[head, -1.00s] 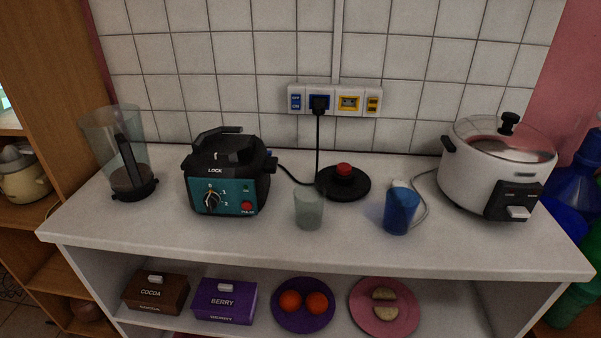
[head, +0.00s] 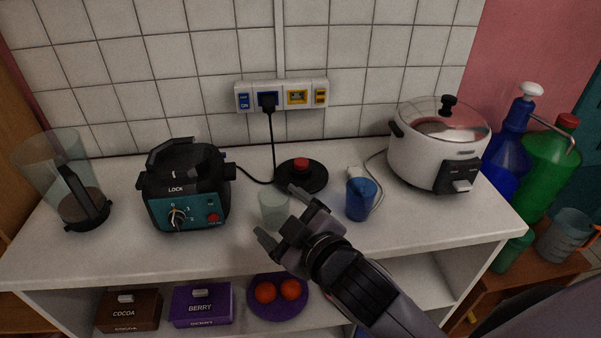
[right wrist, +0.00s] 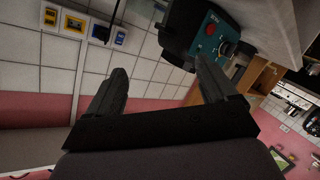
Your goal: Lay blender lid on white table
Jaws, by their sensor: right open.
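The teal and black blender base (head: 187,190) stands on the white table (head: 110,258), left of centre. A black handled piece marked LOCK (head: 183,165) sits on top of it; I cannot tell whether this is the blender lid. A black disc with a red knob (head: 302,175) lies flat on the table near the wall, and could also be the lid. My right gripper (head: 284,217) is open and empty, by the clear cup in the head view. In the right wrist view its open fingers (right wrist: 163,88) show, with the blender base (right wrist: 210,38) beyond. My left gripper is out of view.
A clear jug (head: 65,185) stands at the left table end. A clear cup (head: 273,208) and a blue cup (head: 360,198) stand near my right gripper. A white cooker (head: 435,150) stands at right. Boxes and a plate occupy the shelf below.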

